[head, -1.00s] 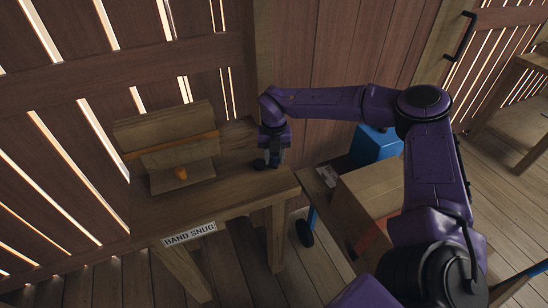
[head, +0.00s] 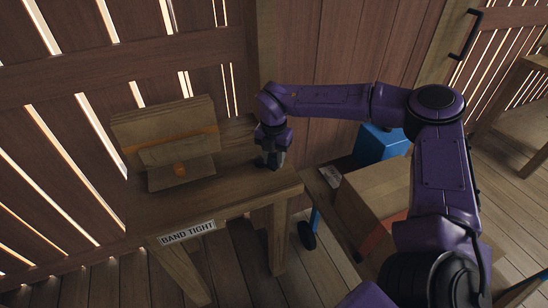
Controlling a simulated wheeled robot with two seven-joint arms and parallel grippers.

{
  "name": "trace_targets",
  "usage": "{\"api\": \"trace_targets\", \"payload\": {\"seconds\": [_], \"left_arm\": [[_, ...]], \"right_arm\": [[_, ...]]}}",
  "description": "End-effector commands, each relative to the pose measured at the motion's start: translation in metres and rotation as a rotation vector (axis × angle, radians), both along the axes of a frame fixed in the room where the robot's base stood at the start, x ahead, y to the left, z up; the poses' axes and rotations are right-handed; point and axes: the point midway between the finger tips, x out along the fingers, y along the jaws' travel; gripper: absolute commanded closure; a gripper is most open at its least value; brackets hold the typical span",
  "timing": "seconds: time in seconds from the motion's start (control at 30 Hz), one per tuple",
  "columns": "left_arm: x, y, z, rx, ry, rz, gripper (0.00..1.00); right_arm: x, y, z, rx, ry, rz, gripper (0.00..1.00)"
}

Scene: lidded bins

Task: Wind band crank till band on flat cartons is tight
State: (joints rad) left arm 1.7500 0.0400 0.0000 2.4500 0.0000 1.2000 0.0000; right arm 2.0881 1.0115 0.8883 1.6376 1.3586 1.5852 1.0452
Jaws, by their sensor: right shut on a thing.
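The flat cartons (head: 150,121) stand as a brown, tilted stack on the wooden bench (head: 235,200). An orange band (head: 195,139) runs across them, straight and close to their face. My left gripper is out of view.
A plank wall stands close behind the bench. Another wooden table (head: 520,115) is at the far right.

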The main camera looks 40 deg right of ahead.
Motion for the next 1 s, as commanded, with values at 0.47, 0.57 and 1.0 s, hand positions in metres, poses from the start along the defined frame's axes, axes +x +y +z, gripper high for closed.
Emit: {"api": "trace_targets", "payload": {"seconds": [0.47, 0.57, 1.0], "left_arm": [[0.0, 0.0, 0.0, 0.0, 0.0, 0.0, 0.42], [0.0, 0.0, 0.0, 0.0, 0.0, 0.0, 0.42], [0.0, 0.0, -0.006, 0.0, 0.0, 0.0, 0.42]], "right_arm": [[0.001, 0.0, 0.001, 0.0, -0.002, 0.001, 0.4], [0.0, 0.0, 0.001, 0.0, -0.001, 0.001, 0.4], [0.001, 0.0, 0.08, -0.001, -0.006, 0.001, 0.4]]}}
